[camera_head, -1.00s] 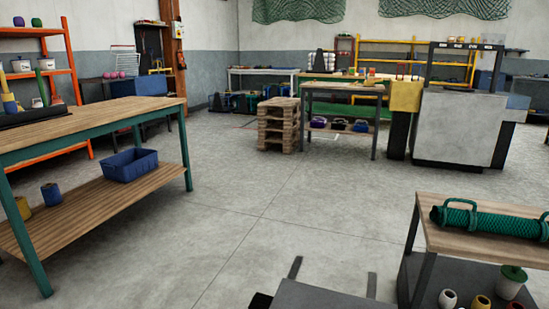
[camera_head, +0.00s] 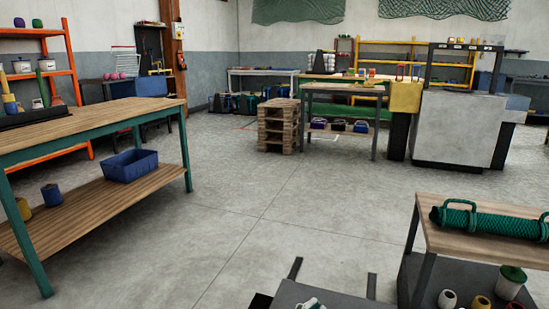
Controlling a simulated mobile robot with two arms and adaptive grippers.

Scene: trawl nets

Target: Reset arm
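Neither of my grippers shows clearly in the head view, so whether they are open or shut, or hold anything, is hidden. A small white and green shape (camera_head: 312,303) is cut off by the bottom edge, over a dark grey flat surface (camera_head: 338,297). I cannot tell what this shape is. Two dark upright bars rise from the far side of that surface.
A wooden workbench (camera_head: 95,118) with a blue bin (camera_head: 130,166) on its lower shelf stands at left. A small table (camera_head: 490,240) with a green net roll (camera_head: 487,219) stands at right. Pallets (camera_head: 278,126) stand further back. The concrete floor between is clear.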

